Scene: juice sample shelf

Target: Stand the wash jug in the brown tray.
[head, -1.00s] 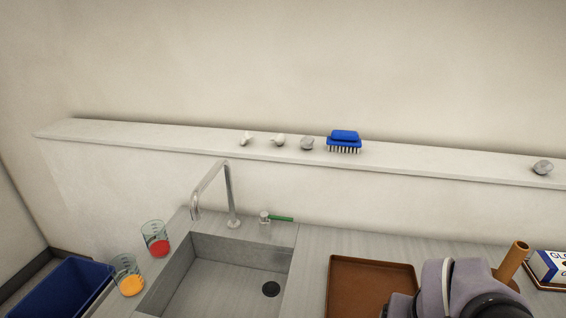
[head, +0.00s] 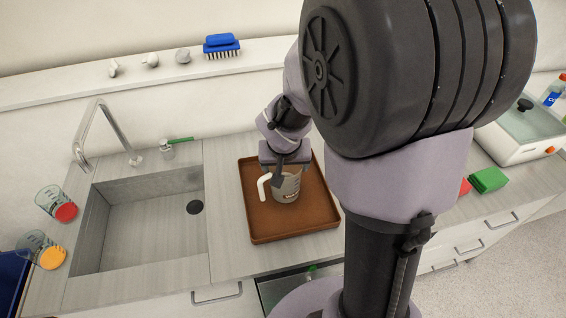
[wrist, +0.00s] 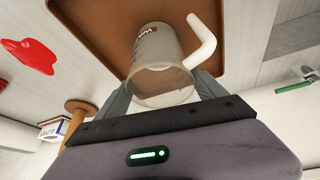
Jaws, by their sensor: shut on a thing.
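The wash jug (head: 287,188) is a clear, greyish measuring jug with a white handle and dark print on its side. It is upright over the middle of the brown tray (head: 252,228), within its rim; I cannot tell whether its base touches the tray floor. My gripper (head: 284,172) points down and is shut on the upper part of the jug. In the wrist view the jug (wrist: 158,62) sits between both fingers, its open mouth towards me, with the brown tray (wrist: 98,32) behind it. My arm hides the counter to the right.
The sink (head: 150,225) with its tap (head: 108,125) lies left of the tray. Two beakers, red (head: 58,203) and orange (head: 45,250), stand left of the sink. A blue brush (head: 222,45) is on the shelf. A green sponge (head: 489,180) is on the right.

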